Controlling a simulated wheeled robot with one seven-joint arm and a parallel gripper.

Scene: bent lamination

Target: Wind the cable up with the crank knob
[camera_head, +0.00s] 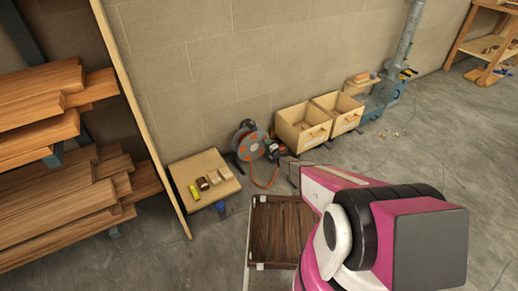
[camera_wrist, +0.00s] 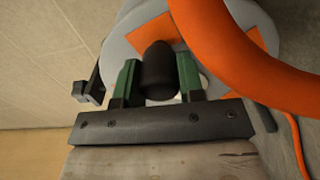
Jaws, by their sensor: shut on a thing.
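The cable reel (camera_head: 249,142) stands on the floor against the wall, a grey and orange drum on a dark frame. Its orange cable (camera_head: 268,184) hangs down from it and runs along the floor. In the wrist view the grey drum face (camera_wrist: 122,48) fills the middle, with a thick orange tube or cable (camera_wrist: 225,60) crossing in front. My gripper (camera_wrist: 160,80) has its green fingers on either side of the black crank knob (camera_wrist: 158,70) and is shut on it. In the head view my arm largely hides the gripper.
A low wooden platform (camera_head: 185,175) with small blocks stands left of the reel. Two wooden boxes (camera_head: 302,128) stand to its right. A dark slatted panel (camera_head: 283,230) lies in front. Stacked planks (camera_head: 50,100) fill the left side. Open floor lies at right.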

